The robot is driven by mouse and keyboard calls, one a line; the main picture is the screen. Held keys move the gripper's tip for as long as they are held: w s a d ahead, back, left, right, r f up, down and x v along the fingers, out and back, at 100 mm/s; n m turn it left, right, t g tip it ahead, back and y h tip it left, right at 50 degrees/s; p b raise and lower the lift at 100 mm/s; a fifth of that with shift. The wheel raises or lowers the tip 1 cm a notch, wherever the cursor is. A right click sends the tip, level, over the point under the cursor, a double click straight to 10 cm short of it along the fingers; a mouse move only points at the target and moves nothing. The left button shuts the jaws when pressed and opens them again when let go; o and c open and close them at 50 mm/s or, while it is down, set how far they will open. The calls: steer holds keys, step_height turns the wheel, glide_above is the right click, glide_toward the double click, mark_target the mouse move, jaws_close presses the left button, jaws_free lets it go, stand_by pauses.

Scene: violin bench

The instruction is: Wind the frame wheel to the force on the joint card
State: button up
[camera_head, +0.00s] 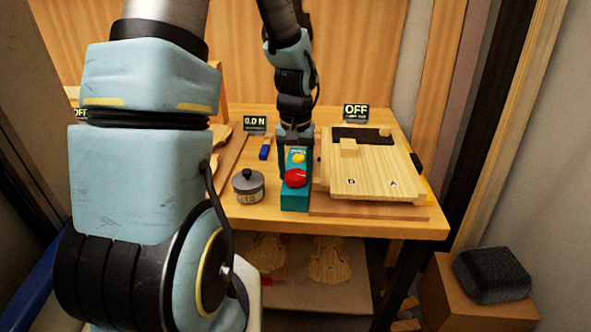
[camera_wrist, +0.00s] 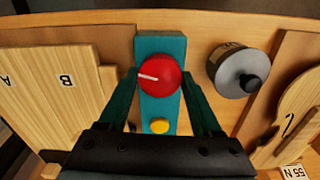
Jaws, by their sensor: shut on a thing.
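A teal box (camera_head: 295,200) with a red wheel (camera_head: 296,178) and a yellow button (camera_head: 299,158) stands on the bench. In the wrist view the red wheel (camera_wrist: 158,76) has a white line pointing left and slightly up. My gripper (camera_wrist: 158,75) is shut on the red wheel, one finger on each side; the exact contact is hard to see. A small display (camera_head: 255,124) behind reads 0.0 N. A card (camera_wrist: 293,171) marked 55 N shows at the lower right of the wrist view.
A grey lidded pot (camera_head: 248,187) stands close left of the teal box. A pale wooden board assembly (camera_head: 370,170), with marked letters, lies to the right. A display (camera_head: 355,111) behind it reads OFF. A violin plate (camera_wrist: 295,115) lies beyond the pot.

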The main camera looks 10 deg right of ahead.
mark_target(296, 174)
steer(key=o, duration=1.4)
steer(key=shift+c, duration=0.2)
step_height(296, 174, up, 11)
steer(key=b, duration=0.1)
steer(key=shift+b, duration=0.3)
steer(key=shift+f, duration=0.1)
